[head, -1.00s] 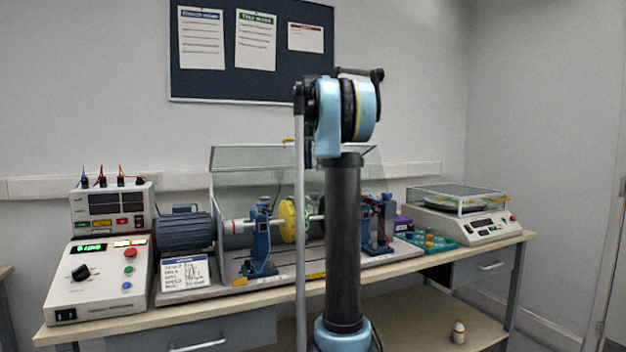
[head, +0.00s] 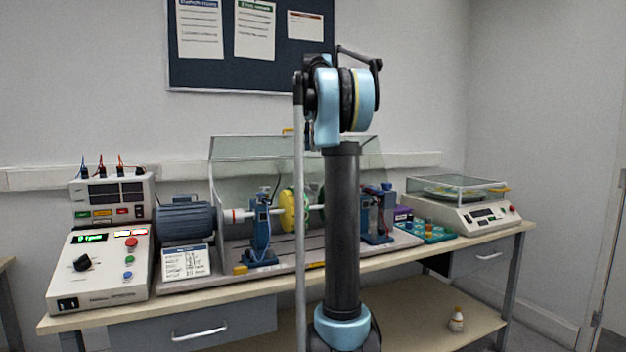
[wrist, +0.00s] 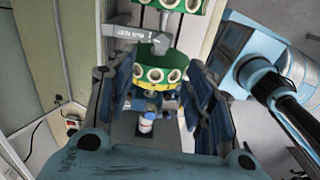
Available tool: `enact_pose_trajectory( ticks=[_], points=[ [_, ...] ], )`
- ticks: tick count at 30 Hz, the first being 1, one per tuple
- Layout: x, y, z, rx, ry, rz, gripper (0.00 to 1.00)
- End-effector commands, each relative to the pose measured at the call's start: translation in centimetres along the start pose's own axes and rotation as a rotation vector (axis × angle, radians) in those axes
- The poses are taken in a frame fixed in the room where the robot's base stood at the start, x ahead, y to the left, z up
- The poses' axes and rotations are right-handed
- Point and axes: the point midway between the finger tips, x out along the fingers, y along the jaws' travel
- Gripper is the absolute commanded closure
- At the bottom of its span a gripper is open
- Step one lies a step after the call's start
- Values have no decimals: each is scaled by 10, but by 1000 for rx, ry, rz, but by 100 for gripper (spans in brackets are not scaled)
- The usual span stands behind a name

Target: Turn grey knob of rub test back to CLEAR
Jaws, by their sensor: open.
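My gripper (wrist: 158,82) shows in the wrist view with its two blue fingers spread apart and nothing between them. Beyond the fingertips is a grey handle-like part (wrist: 128,32) with small dark lettering I cannot read. It sits beside green discs with pale ringed holes (wrist: 152,75); I cannot tell whether it is the rub test knob. In the head view, the rotor rig (head: 262,240) stands on the bench with a yellow-green disc (head: 293,211) on its shaft. My arm hides part of the rig, and my gripper is hidden there.
A control box with a black knob (head: 82,263) is at the bench's left, next to a blue motor (head: 186,222). A balance (head: 462,211) stands at the right. A clear guard (head: 245,165) rises behind the rig. A small bottle (head: 457,319) is on the lower shelf.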

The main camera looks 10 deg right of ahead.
Motion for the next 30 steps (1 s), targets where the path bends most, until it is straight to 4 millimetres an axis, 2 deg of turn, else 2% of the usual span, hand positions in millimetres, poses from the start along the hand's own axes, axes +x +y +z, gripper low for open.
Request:
enact_pose_trajectory(
  ticks=[18, 24, 30],
  points=[
    [-33, -1, 0, 1128, 0, 0, 52],
    [-39, -2, 0, 1343, 0, -1, 52],
    [-36, -2, 0, 1397, 0, -1, 52]
  ],
)
